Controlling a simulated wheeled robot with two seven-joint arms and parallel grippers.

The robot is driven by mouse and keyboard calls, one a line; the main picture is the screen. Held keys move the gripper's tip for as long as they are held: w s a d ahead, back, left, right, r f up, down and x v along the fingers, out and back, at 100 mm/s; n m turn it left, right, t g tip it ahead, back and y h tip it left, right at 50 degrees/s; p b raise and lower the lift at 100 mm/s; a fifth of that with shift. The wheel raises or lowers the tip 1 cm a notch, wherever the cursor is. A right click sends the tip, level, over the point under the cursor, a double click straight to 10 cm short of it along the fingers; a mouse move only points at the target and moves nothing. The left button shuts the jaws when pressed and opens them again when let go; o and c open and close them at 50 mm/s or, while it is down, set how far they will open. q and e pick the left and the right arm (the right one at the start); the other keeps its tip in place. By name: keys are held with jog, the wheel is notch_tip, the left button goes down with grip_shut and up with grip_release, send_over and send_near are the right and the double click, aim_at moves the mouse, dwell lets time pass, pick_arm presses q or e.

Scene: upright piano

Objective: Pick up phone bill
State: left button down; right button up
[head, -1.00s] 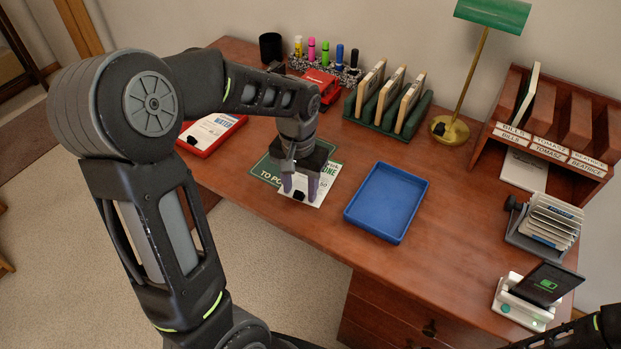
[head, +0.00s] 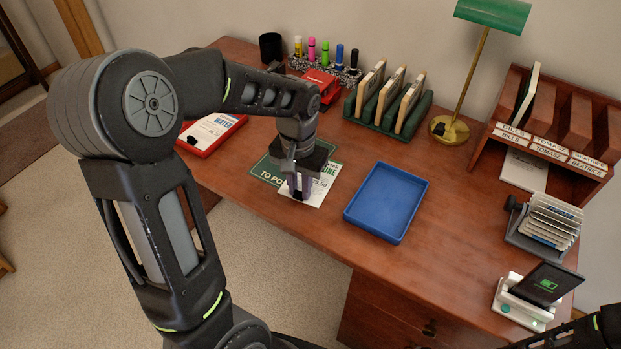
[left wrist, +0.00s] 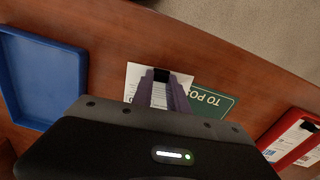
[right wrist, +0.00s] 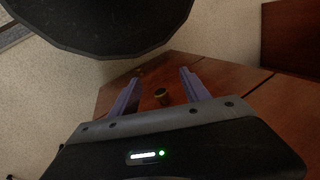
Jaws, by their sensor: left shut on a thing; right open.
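The phone bill (head: 319,190) is a white sheet with a black clip, lying over part of a green mat (head: 262,171) marked "TO PO…" at the desk's front edge. It also shows in the left wrist view (left wrist: 133,77). My left gripper (head: 299,191) points down over the bill, its purple fingers shut on the black clip (left wrist: 161,74). The fingers hide part of the sheet. The bill still appears to rest on the mat and desk. My right gripper (right wrist: 158,77) is open and empty, in front of the desk's wooden drawers.
A blue tray (head: 386,200) stands empty to the bill's right. A red tray (head: 206,152) holding a water bill is at left. Green rack (head: 390,128), brass lamp (head: 451,129), labelled sorter (head: 545,149), card file (head: 545,228) and phone stand (head: 520,308) line the back and right.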

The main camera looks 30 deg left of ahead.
pick_arm(q)
jog(key=shift+r, duration=0.1)
notch_tip(320, 180, up, 10)
jog(key=shift+p, duration=0.4)
dwell(0.6)
